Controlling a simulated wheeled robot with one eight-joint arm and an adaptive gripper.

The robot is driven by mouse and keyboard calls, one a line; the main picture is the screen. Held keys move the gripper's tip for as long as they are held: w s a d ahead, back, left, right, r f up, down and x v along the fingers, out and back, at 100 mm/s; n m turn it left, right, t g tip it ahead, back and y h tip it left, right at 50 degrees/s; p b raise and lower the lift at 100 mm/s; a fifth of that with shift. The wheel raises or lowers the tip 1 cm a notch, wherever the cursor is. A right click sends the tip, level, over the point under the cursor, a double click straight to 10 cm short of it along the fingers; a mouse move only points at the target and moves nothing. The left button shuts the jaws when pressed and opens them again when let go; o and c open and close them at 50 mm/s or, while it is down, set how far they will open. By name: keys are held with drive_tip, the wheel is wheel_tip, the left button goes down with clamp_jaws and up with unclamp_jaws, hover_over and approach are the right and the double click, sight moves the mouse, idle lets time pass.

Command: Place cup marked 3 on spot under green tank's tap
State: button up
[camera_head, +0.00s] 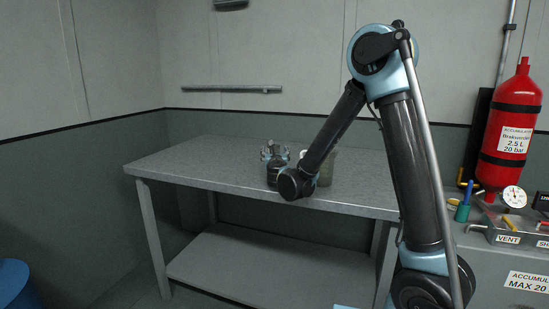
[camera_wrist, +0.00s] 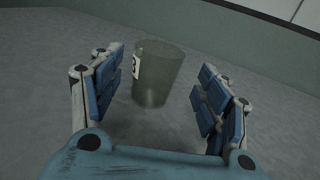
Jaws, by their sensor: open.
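The cup marked 3 (camera_wrist: 157,80) is grey-green and stands upright on the table, its white label with a 3 facing left in the wrist view. In the head view the cup (camera_head: 326,168) is partly hidden behind my arm. My gripper (camera_wrist: 165,95) is open, with its blue-padded fingers on either side of the cup and visible gaps between pads and cup. In the head view my gripper (camera_head: 276,153) is over the table, beside the cup. No green tank or tap is in view.
The grey table (camera_head: 190,165) is clear to the left. A red accumulator tank (camera_head: 511,130) with a gauge (camera_head: 514,197) stands on a console at the right. A bar (camera_head: 232,88) runs along the back wall. A blue drum (camera_head: 17,285) is at lower left.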

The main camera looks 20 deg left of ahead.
drive_tip(key=shift+x, duration=2.6)
drive_tip(key=shift+a, duration=0.15)
drive_tip(key=c, duration=1)
